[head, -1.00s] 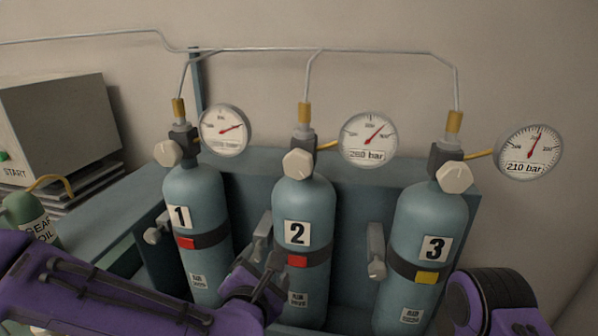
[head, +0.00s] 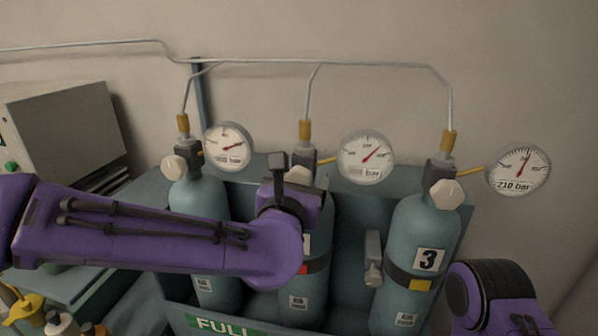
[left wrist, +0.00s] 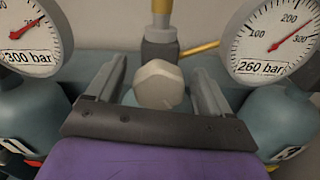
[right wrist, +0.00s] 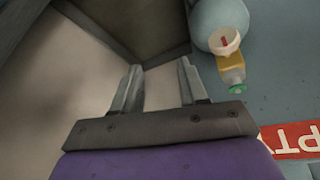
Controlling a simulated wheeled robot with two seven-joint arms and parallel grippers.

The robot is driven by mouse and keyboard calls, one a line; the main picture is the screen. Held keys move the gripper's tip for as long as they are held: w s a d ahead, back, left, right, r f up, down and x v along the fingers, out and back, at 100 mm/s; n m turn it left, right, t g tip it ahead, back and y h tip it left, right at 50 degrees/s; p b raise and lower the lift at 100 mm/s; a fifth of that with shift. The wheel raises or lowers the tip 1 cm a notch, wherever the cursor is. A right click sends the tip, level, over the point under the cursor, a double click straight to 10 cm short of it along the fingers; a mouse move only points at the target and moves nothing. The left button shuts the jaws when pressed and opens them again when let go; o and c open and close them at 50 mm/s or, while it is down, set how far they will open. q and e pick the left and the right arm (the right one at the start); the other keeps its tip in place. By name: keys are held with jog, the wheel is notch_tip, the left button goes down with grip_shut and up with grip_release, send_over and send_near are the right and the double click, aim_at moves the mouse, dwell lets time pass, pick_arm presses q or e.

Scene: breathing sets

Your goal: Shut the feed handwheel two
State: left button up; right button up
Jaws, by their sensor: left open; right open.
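Feed handwheel two, a cream faceted knob (head: 299,175), sits on the valve of the middle cylinder (head: 318,215), partly behind my left gripper. My left gripper (head: 286,165) is open in front of it. In the left wrist view the knob (left wrist: 158,86) shows between the two open fingers (left wrist: 160,74), with a gap visible on each side. Whether the fingers reach around its rim in depth I cannot tell. My right gripper (right wrist: 159,70) is open and empty, away from the cylinders' knobs. The number two label is mostly hidden by my left arm.
Handwheel one (head: 174,168) and handwheel three (head: 446,194) stand on either side. The middle gauge (head: 366,157) is close at the right; it reads 260 bar in the left wrist view (left wrist: 275,38). Thin pipes (head: 310,62) run above. A green FULL sign (head: 222,325) is below.

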pick_arm(q)
jog(key=c, duration=1)
jog(key=shift+o, duration=0.2)
jog(key=shift+m, duration=0.3)
jog(key=m+b, duration=0.1)
jog(key=m, duration=0.1)
jog(key=shift+f+m, duration=0.1)
jog(key=shift+m, duration=0.2)
jog(key=shift+d+m, duration=0.1)
jog(key=shift+m, duration=1.7)
jog(key=o, duration=1)
jog(key=shift+c, duration=0.2)
